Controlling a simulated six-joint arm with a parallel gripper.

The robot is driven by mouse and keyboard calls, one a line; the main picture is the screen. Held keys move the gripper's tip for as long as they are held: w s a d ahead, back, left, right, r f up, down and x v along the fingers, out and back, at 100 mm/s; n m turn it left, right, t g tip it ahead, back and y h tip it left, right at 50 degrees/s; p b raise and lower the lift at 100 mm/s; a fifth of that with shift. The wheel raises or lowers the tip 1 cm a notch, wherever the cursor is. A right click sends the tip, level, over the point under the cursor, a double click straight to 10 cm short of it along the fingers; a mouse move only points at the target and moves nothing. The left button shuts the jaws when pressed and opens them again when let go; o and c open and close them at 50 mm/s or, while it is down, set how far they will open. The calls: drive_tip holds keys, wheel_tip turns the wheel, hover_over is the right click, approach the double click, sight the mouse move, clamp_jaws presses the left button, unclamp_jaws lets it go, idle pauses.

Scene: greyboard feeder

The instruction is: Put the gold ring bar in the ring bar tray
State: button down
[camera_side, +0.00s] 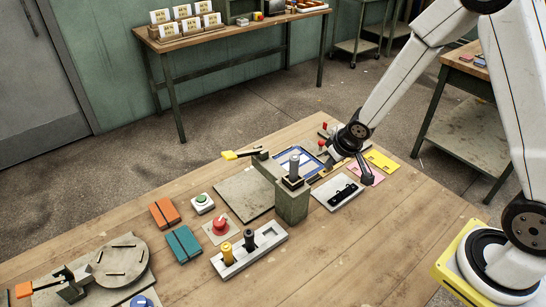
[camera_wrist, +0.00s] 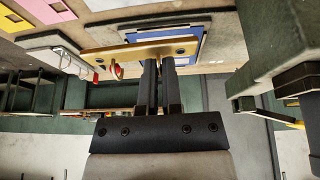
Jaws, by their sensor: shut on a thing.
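My gripper (camera_wrist: 158,65) is shut on the gold ring bar (camera_wrist: 128,52), a flat gold strip lying across the fingertips in the wrist view. In the side view my gripper (camera_side: 332,158) is low over the far part of the bench, and the bar is mostly hidden there. A pale tray (camera_side: 323,203) with a black bar-shaped inset lies just nearer the camera than my gripper; it looks like the ring bar tray, though I cannot be sure. A pale tray (camera_wrist: 42,42) also shows at left in the wrist view.
A blue-edged panel (camera_side: 314,164) lies beside my gripper. A grey-green block (camera_side: 292,205) with a dark upright piece stands close by. Pink (camera_side: 362,175) and yellow (camera_side: 380,161) cards lie to the right. The bench's right front (camera_side: 380,240) is clear.

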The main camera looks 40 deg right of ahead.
sight(332, 169)
drive_tip(key=shift+w+d+f, duration=0.1)
drive_tip(key=shift+d+f, duration=0.2)
drive_tip(key=shift+f, duration=0.5)
drive_tip(key=shift+w+d+f, duration=0.1)
drive_tip(key=shift+d+f, duration=0.15)
drive_tip(key=shift+f, duration=0.55)
drive_tip(key=shift+f, duration=0.2)
drive_tip(key=shift+f, duration=2.3)
drive_tip(key=shift+f, duration=0.15)
drive_tip(key=c, duration=0.8)
unclamp_jaws()
drive_tip(key=shift+v, duration=3.9)
